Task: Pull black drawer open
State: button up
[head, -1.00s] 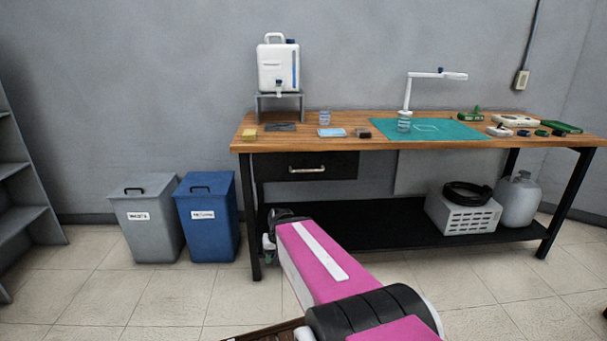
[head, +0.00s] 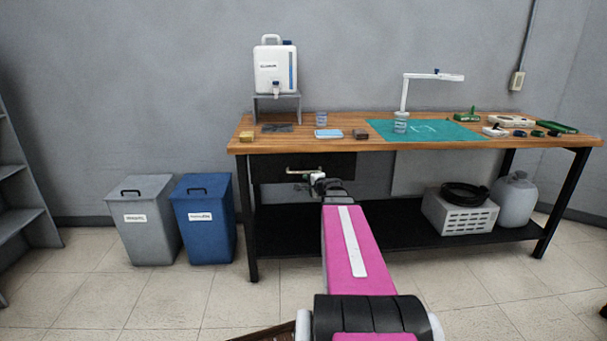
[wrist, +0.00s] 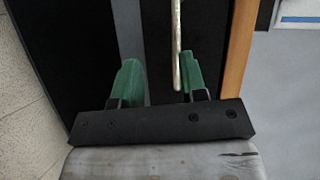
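The black drawer (head: 272,168) hangs under the left part of the wooden bench top, its front looking flush and closed. Its pale metal bar handle (head: 292,170) is partly hidden behind my gripper (head: 312,177), which is at the drawer front. In the wrist view my gripper (wrist: 161,76) is open, with two green fingers apart. The handle (wrist: 177,40) runs up the picture between the fingers, close beside the right finger and well away from the left one. Whether the right finger touches it I cannot tell. The black drawer front (wrist: 210,35) fills the background there.
The workbench (head: 270,146) carries a water container, a green mat, a lamp and small items. A dark lower shelf (head: 390,232) lies beneath. Grey (head: 146,230) and blue (head: 206,228) bins stand left of the bench.

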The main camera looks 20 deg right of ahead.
aim_at(304, 172)
jog(key=shift+m+t+h, duration=0.3)
jog(key=shift+m+h, duration=0.2)
jog(key=shift+m, duration=0.4)
jog(key=w, duration=0.3)
jog(key=w+d, duration=0.1)
jog(key=w, duration=0.7)
jog(key=shift+d+f, duration=0.3)
jog(key=shift+d, duration=0.1)
grip_shut()
